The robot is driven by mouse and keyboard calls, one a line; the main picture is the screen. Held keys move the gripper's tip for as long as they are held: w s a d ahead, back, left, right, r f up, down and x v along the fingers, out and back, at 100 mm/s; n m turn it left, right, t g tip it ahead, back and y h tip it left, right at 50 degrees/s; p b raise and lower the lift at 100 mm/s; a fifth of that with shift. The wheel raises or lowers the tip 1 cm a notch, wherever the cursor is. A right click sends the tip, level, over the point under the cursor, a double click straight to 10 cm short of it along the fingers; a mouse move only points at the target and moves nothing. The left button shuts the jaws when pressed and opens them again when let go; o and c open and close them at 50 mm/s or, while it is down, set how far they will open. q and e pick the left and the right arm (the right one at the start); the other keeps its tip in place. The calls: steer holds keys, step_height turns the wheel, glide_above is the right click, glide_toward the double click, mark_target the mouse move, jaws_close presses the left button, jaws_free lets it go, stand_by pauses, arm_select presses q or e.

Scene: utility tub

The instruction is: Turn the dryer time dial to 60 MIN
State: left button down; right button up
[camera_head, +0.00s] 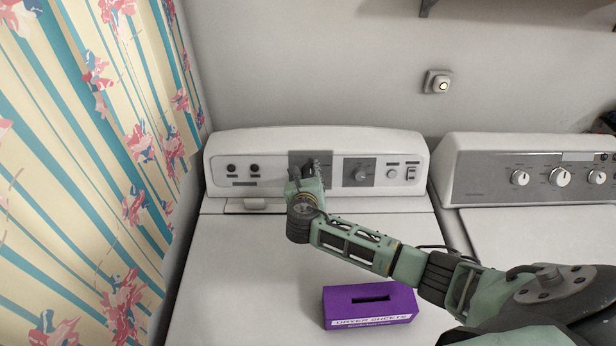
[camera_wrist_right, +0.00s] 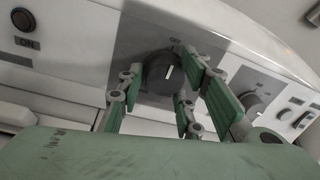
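The dryer (camera_head: 240,138) stands on the left, with its control panel along the back. In the right wrist view a dark round dial (camera_wrist_right: 160,74) with a white pointer line sits on a grey plate, under an "OFF" mark; the line points up, leaning slightly right. My right gripper (camera_head: 308,172) is at this dial and hides most of it in the head view. In the wrist view its green fingers stand on either side of the dial, apart from each other; I cannot tell whether they touch it. The other dial marks are unreadable. My left gripper is out of view.
A second knob (camera_head: 361,173) sits to the right on the panel, followed by small buttons and a switch (camera_head: 411,172). A purple dryer sheets box (camera_head: 368,305) lies on the dryer top. A washer (camera_head: 540,225) stands at right, a striped curtain (camera_head: 95,150) at left.

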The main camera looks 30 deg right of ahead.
steer(key=shift+s, duration=0.1)
steer(key=c, duration=0.6)
steer(key=shift+f, duration=0.1)
steer(key=shift+a+m, duration=0.1)
steer(key=shift+m, duration=0.2)
steer(key=m+p, duration=0.1)
steer(key=m, duration=0.2)
steer(key=shift+y, duration=0.3)
steer(key=shift+r+m, duration=0.2)
steer(key=shift+m, duration=1.3)
